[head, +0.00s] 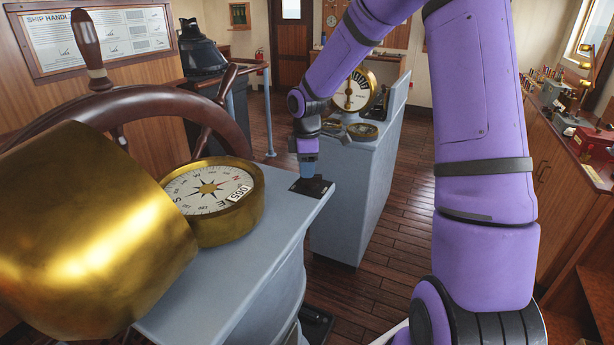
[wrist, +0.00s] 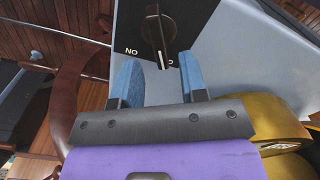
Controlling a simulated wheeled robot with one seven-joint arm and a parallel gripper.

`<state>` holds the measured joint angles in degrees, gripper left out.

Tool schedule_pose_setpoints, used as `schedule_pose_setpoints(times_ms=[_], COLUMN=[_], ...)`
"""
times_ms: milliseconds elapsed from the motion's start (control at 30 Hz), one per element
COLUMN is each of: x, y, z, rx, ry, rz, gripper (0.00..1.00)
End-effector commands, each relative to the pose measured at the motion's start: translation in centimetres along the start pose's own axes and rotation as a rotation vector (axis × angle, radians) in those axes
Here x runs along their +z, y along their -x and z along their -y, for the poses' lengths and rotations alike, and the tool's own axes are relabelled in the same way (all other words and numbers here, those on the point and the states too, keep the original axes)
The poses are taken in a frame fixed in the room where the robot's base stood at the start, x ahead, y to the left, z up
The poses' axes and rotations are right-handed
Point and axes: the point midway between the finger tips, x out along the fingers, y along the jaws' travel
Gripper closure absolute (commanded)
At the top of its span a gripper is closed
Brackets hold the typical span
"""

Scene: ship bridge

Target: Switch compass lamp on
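The lamp switch is a dark rotary knob (wrist: 156,32) on a black plate (wrist: 130,14), shown in the wrist view. The knob's white pointer mark faces down towards my gripper, near a partly hidden label; the label at its left reads "ON" upside down. In the head view the black switch plate (head: 318,188) lies on the right corner of the grey compass stand (head: 262,262). My gripper (wrist: 159,64) is open, its blue fingers spread on the knob's near side, with nothing held. It also shows above the plate in the head view (head: 308,172). The brass compass (head: 232,222) sits left of the plate.
A large brass hood (head: 90,235) stands close at the left, before a wooden steering wheel (head: 140,98). A grey console (head: 352,190) with brass gauges stands just behind my gripper. Wooden floor (head: 420,215) is open at the right of that console.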

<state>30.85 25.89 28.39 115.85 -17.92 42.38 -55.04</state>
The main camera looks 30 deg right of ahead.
Motion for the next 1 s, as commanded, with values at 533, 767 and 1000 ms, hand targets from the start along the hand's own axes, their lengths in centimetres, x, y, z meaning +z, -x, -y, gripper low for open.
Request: schedule_pose_setpoints(times_ms=[533,767,1000], x=[0.0,0.0,0.0], y=[-3.2,-3.2,-3.2], z=[0.0,0.0,0.0], rx=[0.0,0.0,0.001], ry=[0.0,0.0,-0.004], rz=[0.0,0.0,0.0], gripper=[0.61,0.95,1.0])
